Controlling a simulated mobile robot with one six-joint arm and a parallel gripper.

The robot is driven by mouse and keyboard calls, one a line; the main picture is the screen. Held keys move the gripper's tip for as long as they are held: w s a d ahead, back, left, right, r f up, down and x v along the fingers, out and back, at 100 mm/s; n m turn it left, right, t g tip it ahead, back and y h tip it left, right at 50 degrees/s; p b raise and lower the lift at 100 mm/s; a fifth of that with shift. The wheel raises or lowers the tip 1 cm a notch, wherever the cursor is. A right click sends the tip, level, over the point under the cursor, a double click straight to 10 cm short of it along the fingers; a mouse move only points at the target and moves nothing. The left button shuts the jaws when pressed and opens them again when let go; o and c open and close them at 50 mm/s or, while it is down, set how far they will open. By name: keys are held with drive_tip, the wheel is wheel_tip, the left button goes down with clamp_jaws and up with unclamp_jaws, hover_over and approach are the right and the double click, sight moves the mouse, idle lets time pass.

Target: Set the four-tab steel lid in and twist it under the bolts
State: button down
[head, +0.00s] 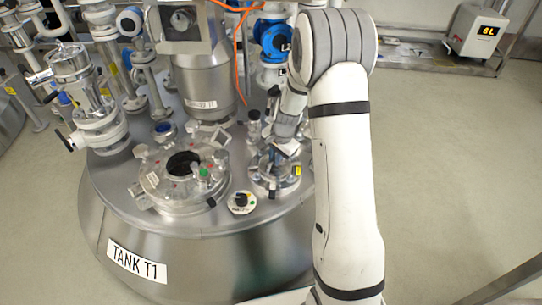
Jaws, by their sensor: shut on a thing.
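My gripper (280,155) reaches down over a small flanged port (276,186) on the right of the tank top. It is shut on a part that is mostly hidden by the fingers and is very small here, apparently the steel lid. Its tabs cannot be made out. Bolts stand around the port's rim, and a yellow tag hangs at its right side. I cannot tell whether the lid is seated in the port or just above it, nor how its tabs lie to the bolts.
A larger round manway (160,192) with a dark opening and clamps lies left of the port. A small round dial-like part (241,203) sits between them in front. A steel vessel (203,85), blue valve (272,38) and piping (90,115) crowd the back.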

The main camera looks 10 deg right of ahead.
drive_tip(key=shift+f, duration=0.2)
idle(0.6)
drive_tip(key=c, duration=1.4)
unclamp_jaws()
drive_tip(key=shift+o, duration=0.2)
drive_tip(key=r+p, duration=0.5)
drive_tip(key=r, duration=0.1)
drive_tip(key=shift+s, duration=0.2)
